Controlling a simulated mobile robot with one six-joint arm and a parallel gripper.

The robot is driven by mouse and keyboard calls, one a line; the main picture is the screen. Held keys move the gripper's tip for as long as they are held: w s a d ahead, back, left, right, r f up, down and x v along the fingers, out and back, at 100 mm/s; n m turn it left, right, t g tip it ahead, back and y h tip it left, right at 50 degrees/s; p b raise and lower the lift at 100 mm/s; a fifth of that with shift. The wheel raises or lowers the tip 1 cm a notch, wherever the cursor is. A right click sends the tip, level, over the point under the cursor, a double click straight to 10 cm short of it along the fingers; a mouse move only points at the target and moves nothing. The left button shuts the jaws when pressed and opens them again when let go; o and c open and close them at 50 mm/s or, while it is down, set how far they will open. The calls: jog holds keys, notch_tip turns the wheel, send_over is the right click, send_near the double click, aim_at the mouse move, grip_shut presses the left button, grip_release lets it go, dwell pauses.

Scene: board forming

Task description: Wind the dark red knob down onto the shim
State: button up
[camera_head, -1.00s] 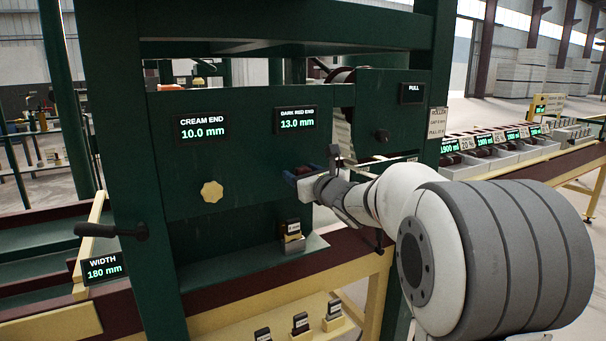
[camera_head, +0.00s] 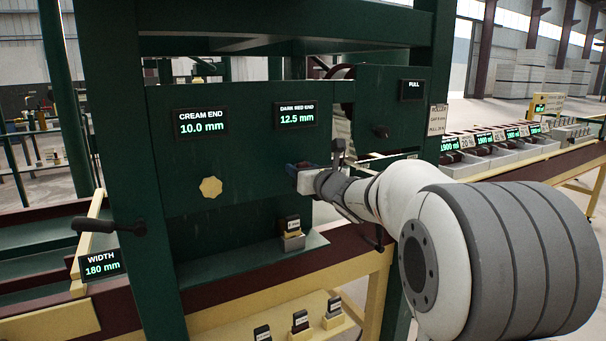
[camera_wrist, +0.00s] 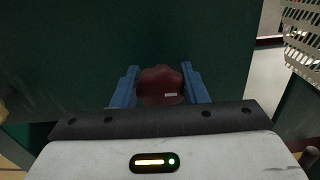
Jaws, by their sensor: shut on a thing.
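The dark red knob (camera_wrist: 160,86) is on the green panel, between the blue fingers of my gripper (camera_wrist: 161,90) in the wrist view. My gripper is shut on it. In the head view my gripper (camera_head: 300,168) reaches the panel from the right and mostly hides the knob. The dark red end display (camera_head: 296,115) reads 12.5 mm. A shim block with a black top (camera_head: 290,229) stands on the ledge below the knob; its label is too small to read. Whether a shim sits under the dark red end cannot be seen.
The cream knob (camera_head: 211,188) is left on the same panel, under the cream end display (camera_head: 201,122) reading 10.0 mm. A black-handled crank (camera_head: 108,228) juts out at left above the width display (camera_head: 101,265), 180 mm. Several more blocks (camera_head: 300,325) stand on a lower shelf.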

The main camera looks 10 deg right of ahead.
jog(key=m+b, duration=0.1)
jog(key=m, duration=0.3)
jog(key=shift+b, duration=0.35)
jog(key=m, duration=0.5)
jog(key=shift+d, duration=0.1)
jog(key=m, duration=0.4)
jog(key=shift+m+p, duration=0.3)
jog(key=m+p, duration=0.1)
jog(key=m, duration=0.4)
jog(key=shift+f+p, duration=0.1)
jog(key=shift+p, duration=0.3)
jog(key=m+p, duration=0.2)
jog(key=m, duration=0.2)
jog(key=shift+m, duration=0.4)
jog(key=m+p, duration=0.2)
jog(key=m, duration=0.2)
jog(key=shift+f+m, duration=0.1)
jog(key=shift+m, duration=0.2)
jog(key=m+p, duration=0.2)
jog(key=m, duration=0.2)
jog(key=shift+m, duration=0.3)
jog(key=shift+f+m+p, duration=0.2)
jog(key=shift+m+p, duration=0.95)
jog(key=shift+m, duration=1.05)
